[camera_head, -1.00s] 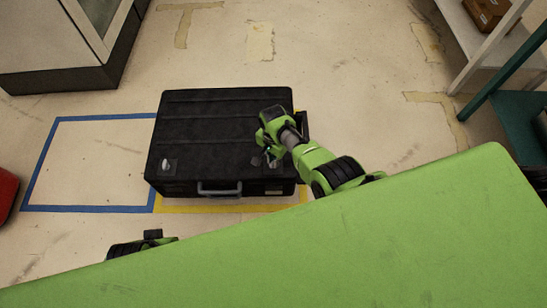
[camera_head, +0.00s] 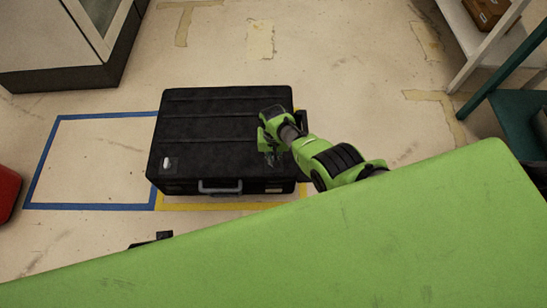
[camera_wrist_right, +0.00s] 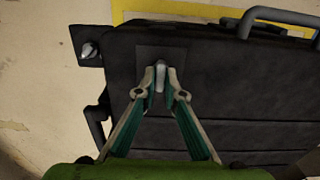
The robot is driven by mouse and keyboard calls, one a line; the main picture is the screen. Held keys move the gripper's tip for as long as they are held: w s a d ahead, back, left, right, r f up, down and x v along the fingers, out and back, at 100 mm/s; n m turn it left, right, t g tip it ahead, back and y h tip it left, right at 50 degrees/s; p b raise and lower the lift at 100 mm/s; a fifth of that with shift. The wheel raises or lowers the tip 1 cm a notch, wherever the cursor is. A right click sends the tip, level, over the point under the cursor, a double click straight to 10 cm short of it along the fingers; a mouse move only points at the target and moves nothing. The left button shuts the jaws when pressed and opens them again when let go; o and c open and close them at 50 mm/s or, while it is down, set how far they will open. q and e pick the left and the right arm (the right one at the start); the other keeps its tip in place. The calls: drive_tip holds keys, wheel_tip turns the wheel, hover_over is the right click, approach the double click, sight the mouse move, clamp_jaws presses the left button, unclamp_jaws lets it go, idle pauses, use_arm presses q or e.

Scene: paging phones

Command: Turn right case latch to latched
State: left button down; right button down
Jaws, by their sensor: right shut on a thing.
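The black case (camera_head: 215,125) lies closed on the floor, its handle (camera_head: 220,187) toward me. Its left latch (camera_head: 168,164) is a light knob on a plate near the front left corner. My right gripper (camera_head: 273,158) is over the front right part of the case and hides the right latch in the head view. In the right wrist view, the fingertips (camera_wrist_right: 164,88) are shut on the right latch's small grey knob (camera_wrist_right: 160,76), which stands on a dark square plate (camera_wrist_right: 176,53). The knob looks roughly upright in that view.
A blue taped rectangle (camera_head: 118,116) on the floor left of the case is empty. Yellow tape (camera_head: 225,206) runs along the case's front. A cabinet (camera_head: 60,45) stands at the back left, shelving (camera_head: 482,60) at the right, and a red object (camera_head: 8,190) at the left edge.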

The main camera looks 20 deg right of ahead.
idle(0.4)
drive_tip(key=c, duration=2.1)
unclamp_jaws()
drive_tip(key=shift+c, duration=0.2)
drive_tip(key=shift+r, duration=0.85)
wheel_tip(320, 180, up, 10)
drive_tip(key=shift+r, duration=0.15)
